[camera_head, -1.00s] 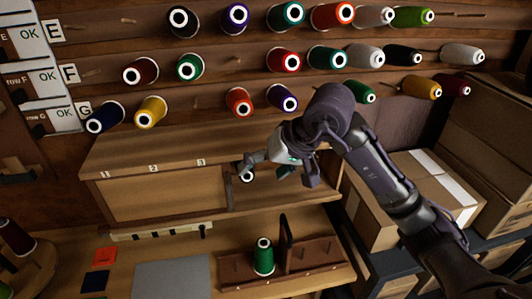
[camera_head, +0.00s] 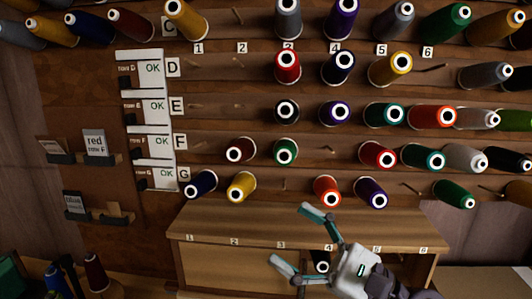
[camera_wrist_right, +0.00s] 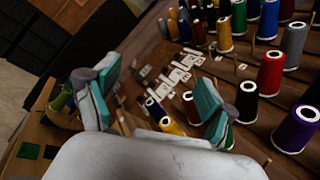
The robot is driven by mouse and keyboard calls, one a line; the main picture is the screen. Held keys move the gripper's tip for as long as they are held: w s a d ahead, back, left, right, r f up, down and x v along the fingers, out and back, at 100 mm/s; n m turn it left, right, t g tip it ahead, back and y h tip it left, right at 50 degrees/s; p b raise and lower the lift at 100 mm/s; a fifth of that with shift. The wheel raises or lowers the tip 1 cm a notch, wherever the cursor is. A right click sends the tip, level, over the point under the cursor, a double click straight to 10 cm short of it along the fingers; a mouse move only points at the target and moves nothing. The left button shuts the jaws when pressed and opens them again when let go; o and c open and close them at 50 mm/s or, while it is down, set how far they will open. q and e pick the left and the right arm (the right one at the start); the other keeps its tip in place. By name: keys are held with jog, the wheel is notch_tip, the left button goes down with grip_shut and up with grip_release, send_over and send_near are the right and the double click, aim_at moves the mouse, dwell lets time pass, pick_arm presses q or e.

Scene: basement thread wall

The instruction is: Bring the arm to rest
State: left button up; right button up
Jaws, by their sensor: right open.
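My right gripper (camera_head: 297,236) is low in the head view, in front of the wooden shelf unit (camera_head: 215,222) with numbers along its edge. Its two teal-padded fingers are spread wide with nothing between them. In the right wrist view the open fingers (camera_wrist_right: 150,92) frame part of the thread wall, and no spool is held. A dark spool end (camera_head: 322,267) shows just beside the gripper, partly hidden by it. My left gripper is not in view.
Rows of thread spools on pegs, such as a red one (camera_head: 287,66) and a green one (camera_head: 285,151), fill the wall above the gripper. Row labels (camera_head: 154,106) stand at the left. Small card holders (camera_head: 93,143) are further left. Several wall pegs are bare.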

jog(key=w+d+f+m+t+h, duration=0.25)
jog(key=d+m+t+h, duration=0.45)
jog(key=m, duration=0.8)
jog(key=w+d+f+m+t+h, duration=0.25)
jog(key=d+m+t+h, duration=0.55)
jog(key=m, duration=0.7)
jog(key=s+d+f+m+g+h, duration=0.2)
jog(key=f+m+g+h, duration=0.2)
jog(key=f+m, duration=0.4)
jog(key=s+d+f+m+g+h, duration=0.2)
jog(key=f+m+g+h, duration=0.2)
jog(key=f+m, duration=0.4)
jog(key=s+a+f+m+g+y, duration=0.25)
jog(key=s+f+m+g, duration=0.45)
jog(key=s+f+g, duration=0.9)
jog(key=s+f+t+b, duration=0.1)
jog(key=s+f, duration=0.2)
jog(key=f, duration=1.3)
jog(key=s+f+t+b, duration=0.1)
jog(key=s+f+b, duration=0.15)
jog(key=f, duration=1.35)
jog(key=s+d+f+g, duration=0.1)
jog(key=s+d+f, duration=0.1)
jog(key=s+f, duration=1.4)
jog(key=shift+s+d+f+h+b, duration=0.25)
jog(key=shift+s+f+h+b, duration=0.15)
jog(key=shift+f, duration=0.55)
